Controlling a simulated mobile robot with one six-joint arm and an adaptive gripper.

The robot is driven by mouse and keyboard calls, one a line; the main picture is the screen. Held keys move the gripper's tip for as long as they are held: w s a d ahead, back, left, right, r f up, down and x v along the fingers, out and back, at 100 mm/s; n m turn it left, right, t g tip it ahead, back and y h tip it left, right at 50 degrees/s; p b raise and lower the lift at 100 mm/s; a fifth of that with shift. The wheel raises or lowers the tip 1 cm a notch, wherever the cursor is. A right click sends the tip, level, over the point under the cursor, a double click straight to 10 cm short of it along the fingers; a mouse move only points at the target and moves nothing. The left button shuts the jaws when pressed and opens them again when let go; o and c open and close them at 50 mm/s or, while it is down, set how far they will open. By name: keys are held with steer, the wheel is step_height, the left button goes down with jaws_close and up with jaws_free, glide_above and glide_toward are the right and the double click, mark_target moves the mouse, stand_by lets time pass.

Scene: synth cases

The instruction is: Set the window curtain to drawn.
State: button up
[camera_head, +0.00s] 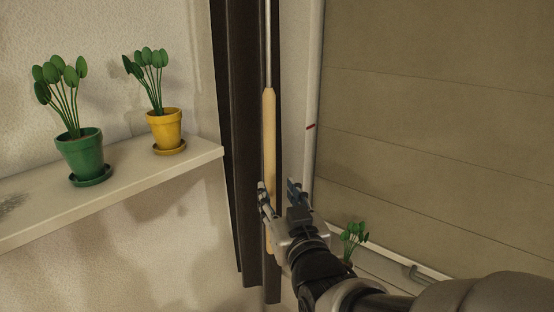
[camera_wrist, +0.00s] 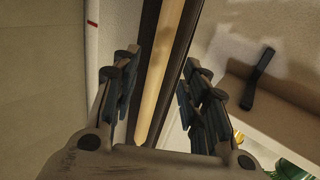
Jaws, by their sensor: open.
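The dark brown curtain (camera_head: 238,130) hangs bunched in narrow folds at the left side of the window. A pale wooden handle (camera_head: 269,140) on a thin metal rod hangs upright in front of it. My gripper (camera_head: 278,190) is open at the lower part of the handle. In the wrist view the handle (camera_wrist: 165,60) runs between the two open fingers (camera_wrist: 158,95), with a gap on each side. The curtain's dark fabric (camera_wrist: 150,28) shows behind it. The curtain's top is out of view.
A beige panelled surface (camera_head: 440,120) fills the right, beside a pale upright frame with a red mark (camera_head: 311,126). A shelf (camera_head: 120,185) at left holds a green pot (camera_head: 81,155) and a yellow pot (camera_head: 164,130). A small plant (camera_head: 354,236) stands low behind my arm.

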mark_target(272, 181)
steer(key=x, duration=0.8)
steer(key=shift+f, duration=0.1)
steer(key=shift+s, duration=0.1)
steer(key=shift+c, duration=0.2)
jaws_close()
